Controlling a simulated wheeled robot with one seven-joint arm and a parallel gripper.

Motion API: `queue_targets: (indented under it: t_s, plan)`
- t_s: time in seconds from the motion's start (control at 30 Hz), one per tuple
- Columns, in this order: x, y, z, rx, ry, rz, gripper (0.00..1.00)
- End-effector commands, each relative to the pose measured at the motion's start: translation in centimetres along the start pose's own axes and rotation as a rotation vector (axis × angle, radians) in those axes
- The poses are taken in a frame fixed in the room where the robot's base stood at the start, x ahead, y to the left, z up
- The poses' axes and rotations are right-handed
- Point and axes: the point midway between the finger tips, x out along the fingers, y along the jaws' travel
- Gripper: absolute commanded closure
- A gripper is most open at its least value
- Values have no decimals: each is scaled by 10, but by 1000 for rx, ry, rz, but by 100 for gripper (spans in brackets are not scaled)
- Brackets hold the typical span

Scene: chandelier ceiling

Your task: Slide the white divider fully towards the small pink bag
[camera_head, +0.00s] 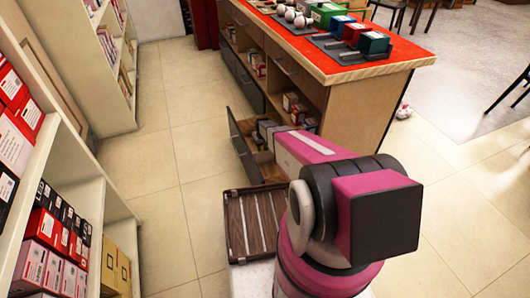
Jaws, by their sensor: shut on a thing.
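A shallow brown wooden tray (236,244) with several pale slats across it lies low in the lower middle. I cannot tell whether one of the slats (251,220) is the white divider. An open drawer (243,154) in the wooden counter holds small boxes and grey items. My pink and white arm reaches over the right side of this drawer. I see no small pink bag that I can pick out.
The wooden counter (358,110) has a red top (345,68) carrying colored boxes and white balls. Shelves (62,165) with red, white and yellow boxes stand along the left. Tiled floor (172,150) is clear between shelves and counter. Chairs stand at the upper right.

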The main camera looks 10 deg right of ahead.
Motion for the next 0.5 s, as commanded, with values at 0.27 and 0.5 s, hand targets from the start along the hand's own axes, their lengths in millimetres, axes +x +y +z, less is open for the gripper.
queue_targets:
  t_s: [0.27, 0.5]
  plan:
    - [2, 1, -87, -1, 3, 0, 100]
    - [1, 1, -137, -1, 4, 0, 100]
